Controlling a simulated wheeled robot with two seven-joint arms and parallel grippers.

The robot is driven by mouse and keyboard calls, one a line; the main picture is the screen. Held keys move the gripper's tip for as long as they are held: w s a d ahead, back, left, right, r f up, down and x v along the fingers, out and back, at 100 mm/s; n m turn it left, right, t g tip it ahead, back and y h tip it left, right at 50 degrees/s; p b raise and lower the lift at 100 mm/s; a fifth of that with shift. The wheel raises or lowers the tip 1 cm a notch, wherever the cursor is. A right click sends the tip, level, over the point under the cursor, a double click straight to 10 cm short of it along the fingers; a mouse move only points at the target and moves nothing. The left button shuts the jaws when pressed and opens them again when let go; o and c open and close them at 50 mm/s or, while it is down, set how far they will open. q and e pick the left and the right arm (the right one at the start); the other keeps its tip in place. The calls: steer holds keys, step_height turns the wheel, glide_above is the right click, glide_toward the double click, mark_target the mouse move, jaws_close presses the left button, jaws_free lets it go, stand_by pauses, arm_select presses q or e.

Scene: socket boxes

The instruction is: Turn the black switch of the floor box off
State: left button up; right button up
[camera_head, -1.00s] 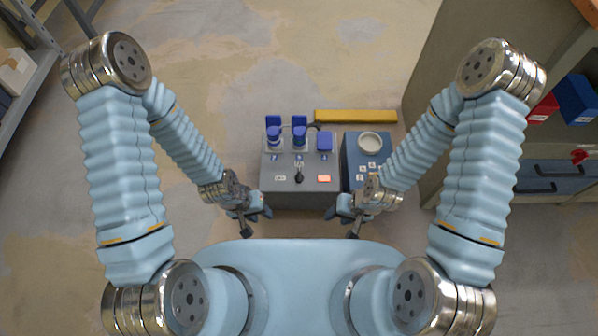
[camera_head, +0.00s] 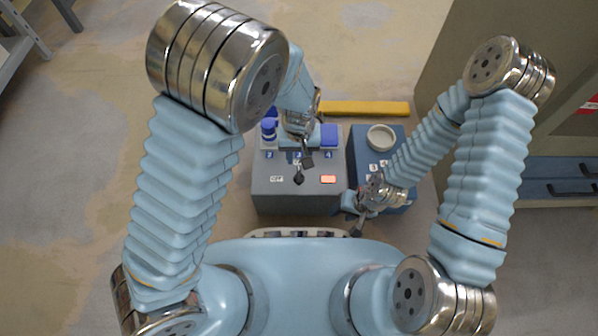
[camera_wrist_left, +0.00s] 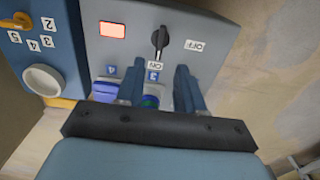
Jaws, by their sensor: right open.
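The grey floor box (camera_head: 330,195) stands ahead of me with its black switch (camera_head: 299,177) on top. In the left wrist view the switch (camera_wrist_left: 159,41) has its narrow end towards the ON label, with OFF (camera_wrist_left: 195,46) to one side. A red indicator (camera_head: 328,180) beside it looks lit. My left gripper (camera_head: 304,157) is above the box, just behind the switch in the head view. In the wrist view its two fingers (camera_wrist_left: 158,88) are spread, with the switch beyond their tips and nothing gripped. My right gripper (camera_head: 352,218) is open near the box's front right corner.
A blue box (camera_head: 396,196) with a round white socket (camera_head: 381,137) stands right of the grey box. Blue plugs (camera_head: 269,130) sit at the grey box's back, partly hidden by my left arm. A yellow bar (camera_head: 365,108) lies behind.

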mark_target(299, 174)
arm_select(q)
step_height(299, 174, down, 9)
steer(key=shift+r+b, duration=0.1)
steer(key=shift+b, duration=0.95)
steer(key=shift+c, duration=0.4)
jaws_close()
